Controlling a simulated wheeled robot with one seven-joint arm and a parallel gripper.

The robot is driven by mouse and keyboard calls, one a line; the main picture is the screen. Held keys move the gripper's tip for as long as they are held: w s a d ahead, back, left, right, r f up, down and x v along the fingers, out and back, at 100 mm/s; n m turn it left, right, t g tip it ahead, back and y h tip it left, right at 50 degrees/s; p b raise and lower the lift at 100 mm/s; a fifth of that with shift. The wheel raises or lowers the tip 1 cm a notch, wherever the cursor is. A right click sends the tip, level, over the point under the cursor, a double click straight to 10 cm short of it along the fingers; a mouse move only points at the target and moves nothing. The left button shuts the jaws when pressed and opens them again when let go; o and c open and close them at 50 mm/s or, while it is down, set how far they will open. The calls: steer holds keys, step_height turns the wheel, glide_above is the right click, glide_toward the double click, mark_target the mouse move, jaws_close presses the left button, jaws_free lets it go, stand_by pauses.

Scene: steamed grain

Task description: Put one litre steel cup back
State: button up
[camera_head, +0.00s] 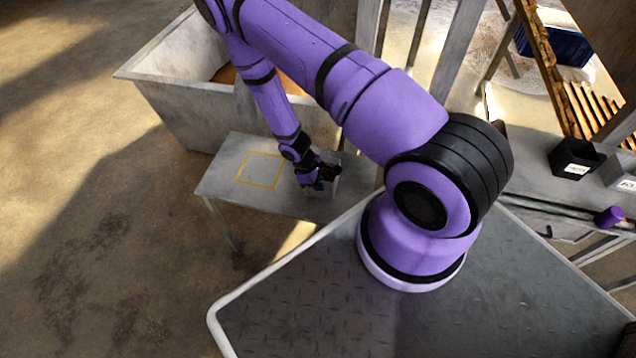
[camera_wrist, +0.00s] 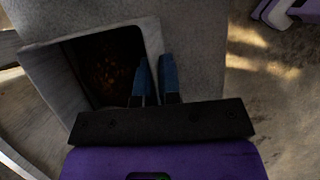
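The steel cup (camera_wrist: 55,75) is a square, grey, open vessel in the wrist view, with a dark, brownish inside. In the head view the cup (camera_head: 326,190) is partly hidden under my gripper (camera_head: 318,183), at the right end of a small grey table (camera_head: 222,178). In the wrist view my gripper (camera_wrist: 156,72) has its blue fingers close together across the cup's right wall, one inside and one outside. They look shut on that wall. I cannot tell whether the cup touches the table.
A yellow square outline (camera_head: 239,172) marks clear tabletop left of the cup. A large grey trough (camera_head: 180,108) stands behind the table. At right, a bench holds a black box (camera_head: 570,160), a grey box (camera_head: 618,172) and a purple-ended tool (camera_head: 609,217). A blue crate (camera_head: 570,48) is behind.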

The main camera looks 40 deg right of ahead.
steer(key=o, duration=0.4)
steer(key=shift+c, duration=0.2)
steer(key=shift+r, duration=0.1)
steer(key=v, duration=1.2)
steer(key=shift+w+r, duration=0.1)
steer(key=shift+r, duration=0.05)
step_height(320, 180, up, 33)
steer(key=w+a+m+t+y, duration=0.1)
steer(key=w+a+m+t, duration=0.1)
steer(key=m+t, duration=0.2)
steer(key=s+a+r+m+t+y, duration=0.1)
steer(key=s+a+r+m+t, duration=0.1)
steer(key=s+r, duration=1.8)
steer(key=s+m+t, duration=0.1)
steer(key=t, duration=0.1)
steer(key=shift+m+t+y, duration=0.3)
steer(key=shift+y, duration=0.1)
steer(key=shift+s+r, duration=0.1)
steer(key=shift+s, duration=0.05)
